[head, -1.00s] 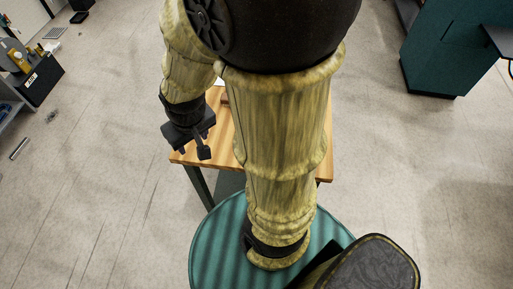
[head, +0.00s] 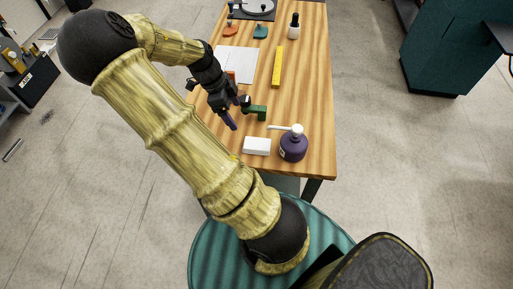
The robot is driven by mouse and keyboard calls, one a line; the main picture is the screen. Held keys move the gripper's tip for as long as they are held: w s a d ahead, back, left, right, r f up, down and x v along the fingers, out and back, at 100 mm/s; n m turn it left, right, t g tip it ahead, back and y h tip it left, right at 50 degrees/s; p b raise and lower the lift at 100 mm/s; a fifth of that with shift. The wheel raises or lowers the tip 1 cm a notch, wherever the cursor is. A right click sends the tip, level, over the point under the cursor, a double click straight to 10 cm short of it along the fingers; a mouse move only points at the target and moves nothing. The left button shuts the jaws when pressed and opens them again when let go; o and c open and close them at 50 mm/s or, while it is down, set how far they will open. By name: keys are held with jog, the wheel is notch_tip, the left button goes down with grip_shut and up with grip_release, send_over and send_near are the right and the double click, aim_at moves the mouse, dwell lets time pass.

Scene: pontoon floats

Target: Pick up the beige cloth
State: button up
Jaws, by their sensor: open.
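I cannot make out a beige cloth in the head view; part of the wooden table (head: 310,100) is hidden behind my arm. My gripper (head: 237,112) is over the left side of the table, with its dark purple fingers apart and nothing seen between them. A dark green object (head: 255,112) lies just right of the fingers. A white block (head: 257,146) lies nearer the table's front edge, below and right of the gripper.
A purple pump bottle (head: 293,147) stands at the front right. A yellow bar (head: 277,67), white sheet (head: 237,62), small bottle (head: 294,27), orange item (head: 230,29) and teal item (head: 261,31) are farther back. The table's right strip is clear.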

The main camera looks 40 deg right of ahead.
jog(key=shift+w+d+r+m, duration=0.15)
jog(key=shift+d+m, duration=0.25)
jog(key=shift+m, duration=0.2)
jog(key=p, duration=0.1)
send_over(255, 143)
jog(key=w, duration=0.2)
jog(key=f, duration=1.1)
jog(key=shift+s+a+f, duration=0.1)
jog(key=shift+s+a, duration=0.05)
jog(key=shift+a, duration=0.2)
jog(key=shift+f, duration=0.1)
jog(key=p+x, duration=0.1)
jog(key=x, duration=0.3)
jog(key=shift+s+a+f+p, duration=0.15)
jog(key=shift+s+f+p, duration=0.1)
jog(key=shift+f+p, duration=0.1)
jog(key=shift+f, duration=0.25)
jog(key=shift+f, duration=0.25)
